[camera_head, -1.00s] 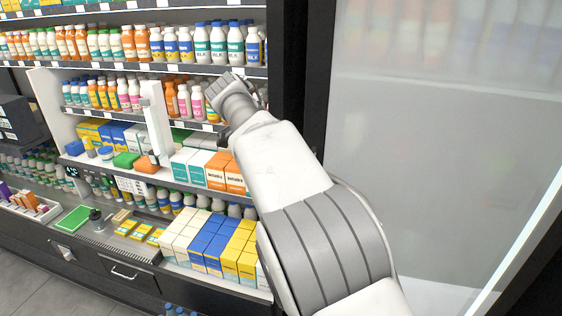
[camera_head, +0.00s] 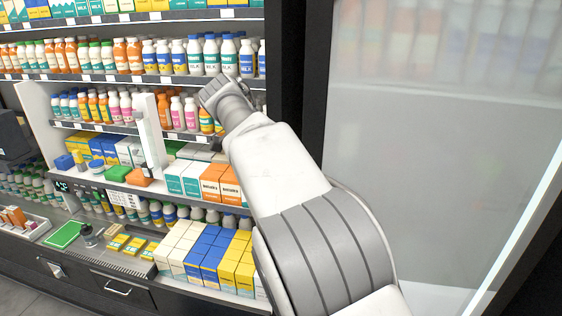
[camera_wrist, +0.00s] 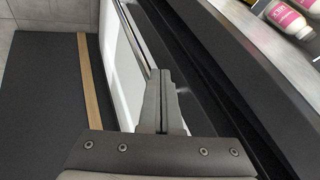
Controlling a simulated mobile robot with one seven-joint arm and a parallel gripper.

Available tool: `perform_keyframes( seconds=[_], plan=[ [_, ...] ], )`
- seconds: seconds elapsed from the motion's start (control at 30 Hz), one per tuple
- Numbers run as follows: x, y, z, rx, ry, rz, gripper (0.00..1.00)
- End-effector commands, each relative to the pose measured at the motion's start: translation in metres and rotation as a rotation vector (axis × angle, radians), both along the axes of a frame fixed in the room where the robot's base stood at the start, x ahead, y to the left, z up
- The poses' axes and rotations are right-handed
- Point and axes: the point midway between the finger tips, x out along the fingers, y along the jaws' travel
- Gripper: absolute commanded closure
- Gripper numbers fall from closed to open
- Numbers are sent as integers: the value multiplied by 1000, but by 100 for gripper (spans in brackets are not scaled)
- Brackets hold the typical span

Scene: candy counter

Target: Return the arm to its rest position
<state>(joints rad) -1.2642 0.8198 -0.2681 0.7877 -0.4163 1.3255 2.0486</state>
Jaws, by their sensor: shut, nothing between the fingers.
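My arm (camera_head: 275,170) reaches up and forward from the lower right in the head view, bent at the wrist (camera_head: 228,100) in front of the bottle shelves. The fingers of my gripper are mostly hidden behind the wrist and forearm there. In the wrist view my gripper (camera_wrist: 161,75) is shut, its two fingers together with nothing between them. It points along a dark ledge and a pale panel edge.
Shelves of milk bottles (camera_head: 195,56) and cartons (camera_head: 211,180) fill the left, close behind the arm. A frosted glass door (camera_head: 440,150) stands at the right. A counter with a green tray (camera_head: 64,234) lies lower left. Pink bottles (camera_wrist: 288,18) show at the wrist view's upper right.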

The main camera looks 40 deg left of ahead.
Motion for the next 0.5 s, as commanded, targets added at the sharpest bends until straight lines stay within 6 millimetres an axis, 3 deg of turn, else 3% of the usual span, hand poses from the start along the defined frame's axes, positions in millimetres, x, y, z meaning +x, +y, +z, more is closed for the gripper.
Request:
perform_keyframes(
  seconds=[0.33,0.43,0.5],
  plan=[
    [3,-3,2,-2,3,1,100],
    [16,-22,10,-13,21,8,100],
    [30,-48,19,-29,48,20,100]
  ],
)
